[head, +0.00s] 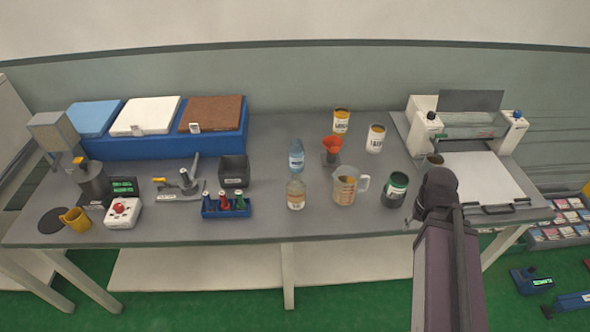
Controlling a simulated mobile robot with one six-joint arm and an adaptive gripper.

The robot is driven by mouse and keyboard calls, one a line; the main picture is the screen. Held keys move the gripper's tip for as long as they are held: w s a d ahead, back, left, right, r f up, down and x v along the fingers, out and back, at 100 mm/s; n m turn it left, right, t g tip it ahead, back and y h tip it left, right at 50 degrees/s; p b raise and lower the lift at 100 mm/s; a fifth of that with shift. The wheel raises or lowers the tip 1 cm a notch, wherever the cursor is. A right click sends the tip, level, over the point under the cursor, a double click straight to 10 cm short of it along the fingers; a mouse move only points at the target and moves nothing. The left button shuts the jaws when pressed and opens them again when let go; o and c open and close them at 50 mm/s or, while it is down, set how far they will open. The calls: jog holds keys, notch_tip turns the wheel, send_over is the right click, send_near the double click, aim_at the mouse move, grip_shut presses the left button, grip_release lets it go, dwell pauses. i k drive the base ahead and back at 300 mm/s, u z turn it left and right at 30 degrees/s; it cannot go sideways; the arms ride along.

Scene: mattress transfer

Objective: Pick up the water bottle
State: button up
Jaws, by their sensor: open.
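A clear water bottle (296,158) with a blue label stands upright on the grey workbench (270,232), near its middle. A second clear bottle (296,194) with a tan label or contents stands just in front of it and may overlap its base in this view. My arm rises from the bottom right and bends over the front right of the bench, well to the right of both bottles. My gripper cannot be made out; it is hidden by the arm's upper joint.
A measuring jug (345,190), a red funnel (332,146) and several cans, including a dark one (395,190), stand right of the bottles. A blue rack (226,208) and a black bin (234,171) stand left. A white machine (480,175) fills the right end.

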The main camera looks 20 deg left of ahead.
aim_at(296, 151)
jog(key=u, duration=0.05)
jog(key=k, duration=1.2)
jog(key=u, duration=0.65)
jog(key=i, duration=1.1)
jog(key=z, duration=0.05)
